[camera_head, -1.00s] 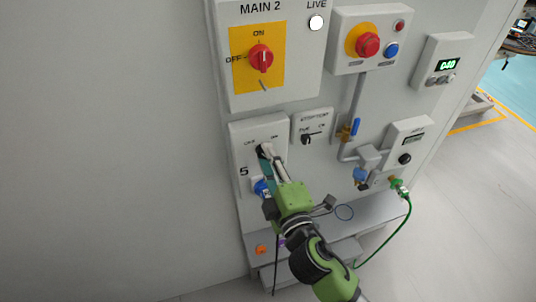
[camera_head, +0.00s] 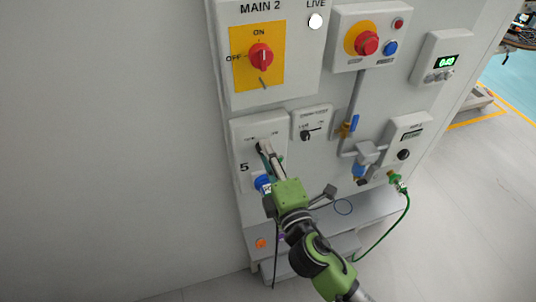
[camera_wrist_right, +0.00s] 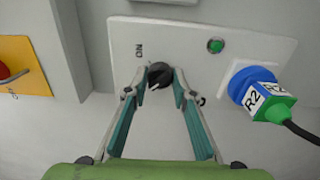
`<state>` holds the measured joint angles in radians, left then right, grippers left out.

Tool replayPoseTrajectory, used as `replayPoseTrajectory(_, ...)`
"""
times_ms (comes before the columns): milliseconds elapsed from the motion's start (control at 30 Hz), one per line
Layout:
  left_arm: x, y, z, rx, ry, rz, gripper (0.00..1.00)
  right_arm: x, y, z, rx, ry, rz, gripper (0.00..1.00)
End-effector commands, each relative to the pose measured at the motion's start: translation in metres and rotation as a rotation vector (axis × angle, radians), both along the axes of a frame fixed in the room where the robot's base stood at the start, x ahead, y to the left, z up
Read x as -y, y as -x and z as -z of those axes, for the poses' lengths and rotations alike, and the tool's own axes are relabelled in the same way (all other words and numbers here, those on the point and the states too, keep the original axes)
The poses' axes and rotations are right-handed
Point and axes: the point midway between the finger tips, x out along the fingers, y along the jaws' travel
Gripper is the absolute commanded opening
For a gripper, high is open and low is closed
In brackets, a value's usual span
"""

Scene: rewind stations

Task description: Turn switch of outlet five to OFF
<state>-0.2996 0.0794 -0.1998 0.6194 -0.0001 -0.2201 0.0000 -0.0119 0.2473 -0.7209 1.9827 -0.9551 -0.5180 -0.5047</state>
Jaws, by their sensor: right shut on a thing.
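The outlet five panel (camera_head: 240,133) is a light grey plate marked 5 on the wall, below the MAIN 2 box. Its black rotary switch (camera_wrist_right: 160,75) sits between my right gripper's fingertips in the right wrist view. My right gripper (camera_head: 263,149) is shut on this knob, reaching up from below. An ON label shows beside the knob in the wrist view; the other label is mostly hidden by a finger. The knob's exact angle is hard to tell. A blue plug (camera_wrist_right: 252,90) with an R2 tag sits in the outlet socket, and a green lamp (camera_wrist_right: 215,46) is beside it. My left gripper is out of view.
The MAIN 2 box (camera_head: 305,75) with a red rotary switch (camera_head: 261,57) is above. A small selector box (camera_head: 312,122) is close on the right. A red emergency button (camera_head: 367,43), valves and a green hose (camera_head: 384,236) are further right. The wall at left is bare.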

Motion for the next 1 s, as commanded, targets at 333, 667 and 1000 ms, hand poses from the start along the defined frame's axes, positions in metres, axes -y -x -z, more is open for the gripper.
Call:
replayPoseTrajectory(333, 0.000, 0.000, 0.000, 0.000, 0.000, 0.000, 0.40, 0.000, 0.000, -0.002, 0.003, 0.000, 0.001, 0.41)
replayPoseTrajectory(667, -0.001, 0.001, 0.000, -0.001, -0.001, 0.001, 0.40, 0.008, 0.025, 0.001, -0.003, -0.002, 0.000, 0.41)
replayPoseTrajectory(1000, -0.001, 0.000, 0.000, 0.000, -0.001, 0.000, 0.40, 0.029, 0.088, 0.000, -0.001, 0.000, 0.001, 0.41)
